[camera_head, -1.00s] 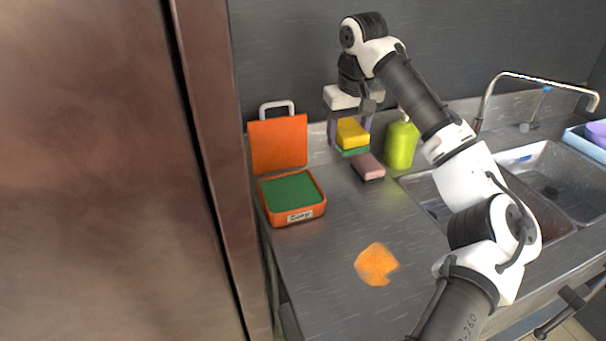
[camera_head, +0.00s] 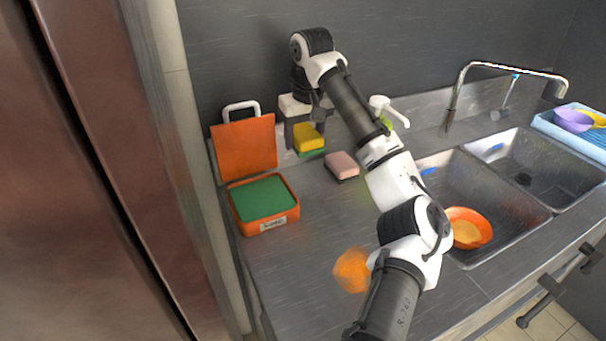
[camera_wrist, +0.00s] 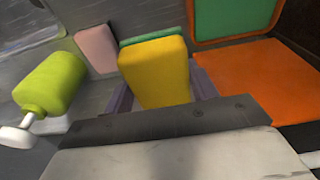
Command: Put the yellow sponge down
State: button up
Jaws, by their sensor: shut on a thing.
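The yellow sponge (camera_head: 307,137), with a green layer on its underside, is between the fingers of my gripper (camera_head: 303,134). My gripper is shut on it, above the back of the steel counter near the wall. In the wrist view the sponge (camera_wrist: 155,72) fills the space between the fingers, its green layer on the far side. I cannot tell whether the sponge touches the counter. A pink sponge with a dark base (camera_head: 341,166) lies on the counter just to the right of my gripper.
An open orange box with a green pad (camera_head: 294,189) stands to the left. A green pump bottle (camera_wrist: 50,82) is partly hidden by my arm in the head view. An orange patch (camera_head: 350,270) lies on the front counter. The sink (camera_head: 520,215) holds an orange bowl (camera_head: 483,229).

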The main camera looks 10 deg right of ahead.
aim_at(303, 183)
notch_tip(303, 183, down, 11)
jog(key=shift+f+p, duration=0.1)
jog(key=shift+p, duration=0.5)
jog(key=shift+f, duration=0.3)
jog(key=o, duration=0.6)
jog(key=shift+s+a+f, duration=0.1)
jog(key=shift+f, duration=0.05)
jog(key=r, duration=0.4)
jog(key=s+r, duration=0.1)
jog(key=r, duration=0.3)
jog(key=r+b, duration=0.1)
jog(key=r, duration=0.4)
jog(key=shift+s+d, duration=0.25)
jog(key=shift+s, duration=0.05)
jog(key=shift+f, duration=0.1)
